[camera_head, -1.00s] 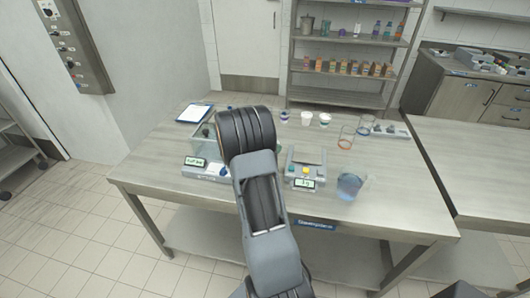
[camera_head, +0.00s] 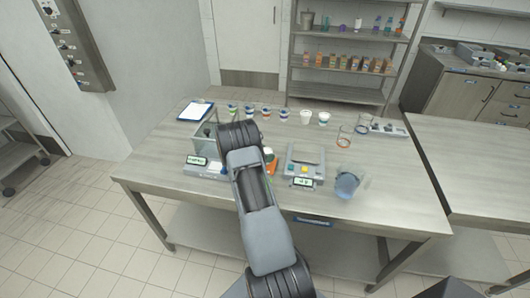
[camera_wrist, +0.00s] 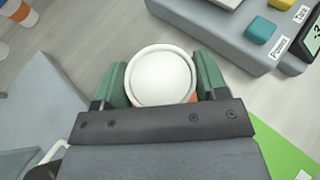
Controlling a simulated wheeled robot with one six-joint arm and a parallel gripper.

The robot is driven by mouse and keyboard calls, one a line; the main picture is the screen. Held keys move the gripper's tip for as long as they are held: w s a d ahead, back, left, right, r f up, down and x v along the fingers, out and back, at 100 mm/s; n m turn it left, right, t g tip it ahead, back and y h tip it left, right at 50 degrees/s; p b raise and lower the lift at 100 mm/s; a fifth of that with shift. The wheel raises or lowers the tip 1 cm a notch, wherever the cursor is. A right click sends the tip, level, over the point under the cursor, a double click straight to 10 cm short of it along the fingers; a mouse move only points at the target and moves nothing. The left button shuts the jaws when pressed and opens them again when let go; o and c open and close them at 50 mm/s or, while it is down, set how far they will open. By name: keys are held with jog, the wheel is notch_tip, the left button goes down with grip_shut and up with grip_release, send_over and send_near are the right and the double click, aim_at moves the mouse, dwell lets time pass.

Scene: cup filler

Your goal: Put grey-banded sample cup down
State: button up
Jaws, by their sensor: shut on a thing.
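A round white cup top (camera_wrist: 161,76), seen from above in the wrist view, sits between the two green fingers of my gripper (camera_wrist: 161,84). The fingers are shut on this cup from both sides. Its band is hidden, so I cannot confirm the grey colour, nor whether its base touches anything. An orange patch (camera_wrist: 193,98) shows just beside and below the cup. In the head view my arm hides most of the gripper and the cup; an orange patch (camera_head: 271,168) shows just right of the arm.
A grey device with buttons (camera_head: 304,167) stands close to the right, and a glass-walled device (camera_head: 204,145) to the left. Several cups (camera_head: 266,113) stand in a back row. A bluish container (camera_head: 346,185) is at front right. A bright green surface (camera_wrist: 285,148) lies at lower right in the wrist view.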

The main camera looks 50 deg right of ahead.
jog(key=shift+f+b, duration=0.2)
jog(key=shift+b, duration=0.2)
jog(key=o, duration=1)
jog(key=shift+r+p, duration=0.35)
jog(key=shift+p, duration=0.2)
jog(key=shift+b+v, duration=2)
jog(key=shift+v, duration=3.95)
jog(key=shift+a+f, duration=0.15)
jog(key=shift+f, duration=0.05)
